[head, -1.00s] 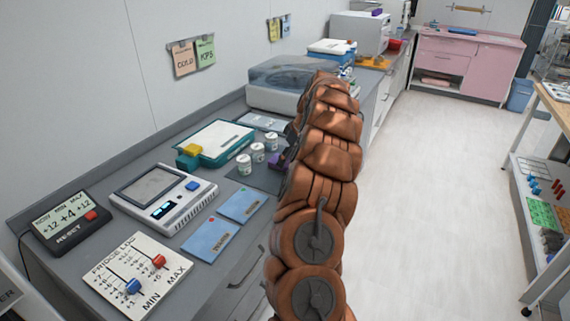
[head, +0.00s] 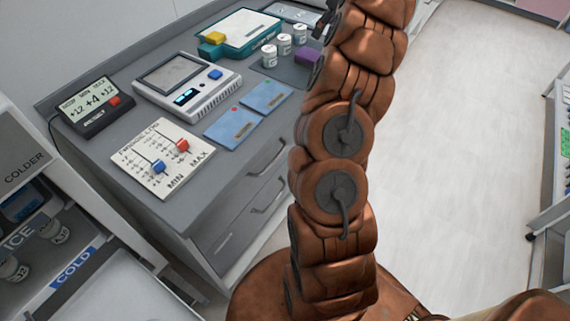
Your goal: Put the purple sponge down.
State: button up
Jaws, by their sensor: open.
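The purple sponge (head: 306,56) lies on the dark mat (head: 285,73) on the grey counter, just right of the small white pots. My arm partly hides its right side. My gripper (head: 326,18) shows only in part as dark pieces at the top of the head view, beside my copper-coloured arm. It is open and appears apart from the sponge. Its fingertips are not clearly seen.
Several white pots (head: 269,56) stand close left of the sponge. A teal-edged scale (head: 240,32) with a yellow block, a grey device (head: 188,84), blue cards (head: 235,127) and a slider board (head: 162,157) fill the counter. Open floor (head: 455,150) lies right.

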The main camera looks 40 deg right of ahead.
jog(key=w+a+r+g+y, duration=0.1)
jog(key=a+r, duration=0.1)
jog(key=a, duration=0.8)
jog(key=a+r+y, duration=0.1)
jog(key=a+r, duration=0.1)
jog(key=a, duration=0.7)
jog(key=s+a+g, duration=0.1)
jog(key=s+a, duration=0.2)
jog(key=a, duration=0.4)
jog(key=s+a+g, duration=0.1)
jog(key=s+a, duration=0.2)
jog(key=a, duration=0.4)
jog(key=s+a+f+g+h, duration=0.2)
jog(key=s+a+f, duration=0.1)
jog(key=s+a, duration=0.85)
jog(key=s+f+m+g+h, duration=0.1)
jog(key=s+f+m, duration=0.2)
jog(key=s, duration=1.5)
notch_tip(320, 180, down, 4)
jog(key=shift+d+f, duration=0.1)
jog(key=shift+d, duration=0.05)
